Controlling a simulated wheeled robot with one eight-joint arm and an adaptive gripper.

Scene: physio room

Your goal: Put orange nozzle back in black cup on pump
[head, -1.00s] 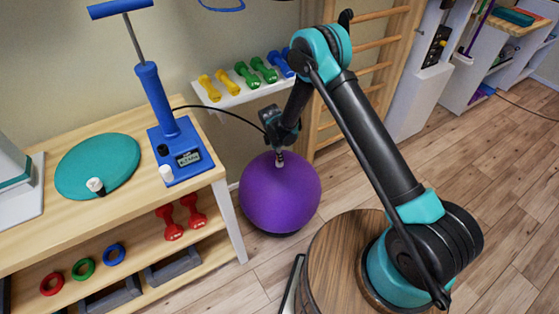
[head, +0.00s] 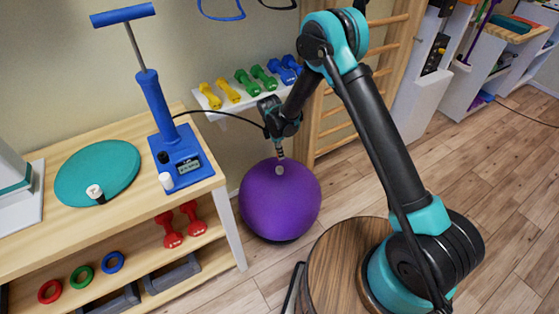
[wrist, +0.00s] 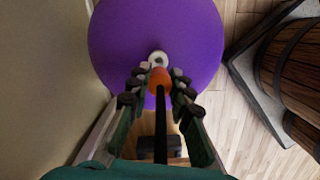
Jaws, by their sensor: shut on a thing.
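My gripper (head: 279,152) is shut on the orange nozzle (wrist: 160,77), over the purple ball (head: 268,207). A black hose (wrist: 161,125) runs back from the nozzle between the fingers. Just past the nozzle in the wrist view is the ball's pale valve (wrist: 158,57). In the head view the valve (head: 280,170) shows below the fingertips, seemingly with a small gap. The blue pump (head: 155,105) stands upright on the wooden table at left. A small black cup (head: 163,157) is on its base, beside a white cup (head: 166,181).
The table (head: 120,212) also holds a teal disc (head: 97,165) with a small black-and-white item (head: 95,192). A wall shelf with several dumbbells (head: 246,83) is behind the gripper. The hose (head: 225,111) spans from pump to gripper. A wooden barrel (wrist: 290,65) is at right.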

